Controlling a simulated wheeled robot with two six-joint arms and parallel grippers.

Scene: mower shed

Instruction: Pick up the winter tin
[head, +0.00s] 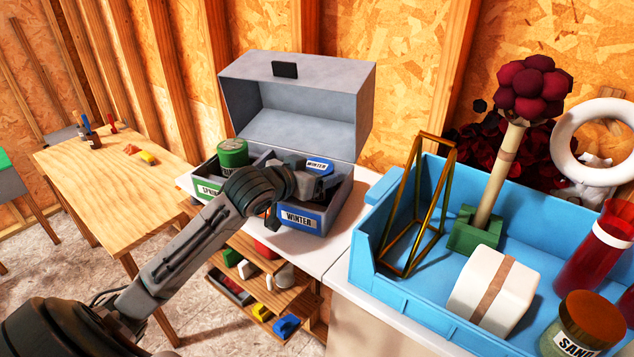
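The winter tin (319,165), with a blue and white label reading WINTER on its top, sits in the right part of an open grey metal box (342,205). That part's front carries a blue WINTER label (299,218). My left arm reaches in from the left, and my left gripper (308,184) is at the box, right by the winter tin. The arm and gripper hide much of the tin and the box's inside. Whether the fingers are open or closed on the tin does not show. My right gripper is out of view.
A green tin (233,154) stands in the box's left part, labelled SPRING. The raised lid (297,90) stands behind. A blue tray (400,292) with a brass frame (416,210) and jars is at right. Shelves (262,268) lie below; a wooden table (110,185) is at left.

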